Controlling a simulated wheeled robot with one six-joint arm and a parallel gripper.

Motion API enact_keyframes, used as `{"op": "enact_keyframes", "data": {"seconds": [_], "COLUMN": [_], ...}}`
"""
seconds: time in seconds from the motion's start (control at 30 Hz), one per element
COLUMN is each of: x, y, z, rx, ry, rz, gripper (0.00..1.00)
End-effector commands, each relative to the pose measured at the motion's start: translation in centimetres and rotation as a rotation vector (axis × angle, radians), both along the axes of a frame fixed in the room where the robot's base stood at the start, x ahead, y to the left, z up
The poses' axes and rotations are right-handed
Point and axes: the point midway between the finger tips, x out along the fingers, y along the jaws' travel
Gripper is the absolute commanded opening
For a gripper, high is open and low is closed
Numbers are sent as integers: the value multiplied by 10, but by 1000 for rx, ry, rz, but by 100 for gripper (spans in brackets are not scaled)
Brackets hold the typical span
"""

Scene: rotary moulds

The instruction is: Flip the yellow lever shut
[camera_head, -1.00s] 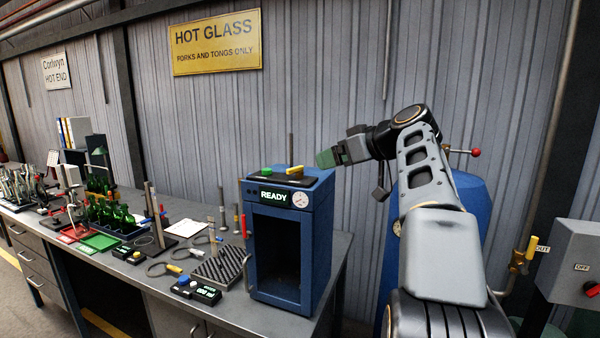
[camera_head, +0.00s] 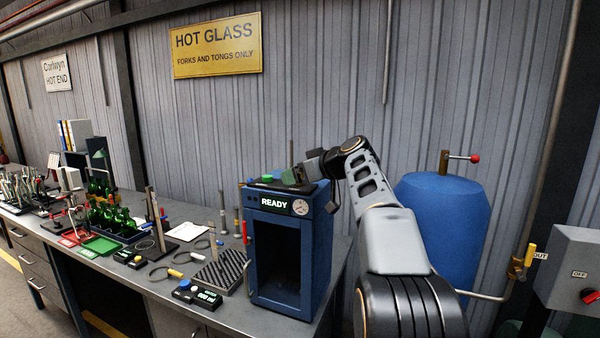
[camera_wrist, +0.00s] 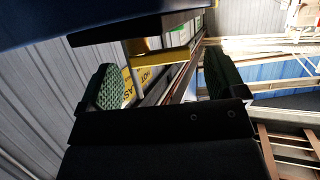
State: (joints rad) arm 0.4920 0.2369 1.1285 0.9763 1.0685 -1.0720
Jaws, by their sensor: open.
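The blue cabinet (camera_head: 290,255) with a lit READY panel stands at the right end of the bench. My gripper (camera_head: 298,177) is over its top, tilted downward from the right. The yellow lever on that top is hidden behind my gripper in the head view. In the wrist view a yellow bar (camera_wrist: 165,57), which looks like this lever, crosses the space between my two green-padded fingers (camera_wrist: 165,80). The fingers are apart and nothing is gripped. I cannot tell whether either finger touches the bar.
A blue tank (camera_head: 445,225) with a red-knobbed handle stands behind my arm. Bottles (camera_head: 110,215), tools and a ridged block (camera_head: 221,270) crowd the bench left of the cabinet.

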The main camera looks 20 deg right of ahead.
Motion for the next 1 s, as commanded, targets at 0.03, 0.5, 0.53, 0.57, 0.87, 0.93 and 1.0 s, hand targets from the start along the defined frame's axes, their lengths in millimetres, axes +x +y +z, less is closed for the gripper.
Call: {"op": "enact_keyframes", "data": {"seconds": [0.03, 0.5, 0.53, 0.57, 0.87, 0.93, 1.0], "x": [2, 4, 4, 4, 4, 4, 4], "y": [1, 2, 2, 2, 2, 2, 2], "z": [-1, -2, -2, -2, -2, -2, -2], "rx": [0, 1, 1, 1, 1, 1, 0], "ry": [0, 0, 0, 0, 0, 0, 0], "rz": [0, 0, 0, 0, 0, 0, -2], "gripper": [89, 79, 76, 73, 44, 40, 40]}}
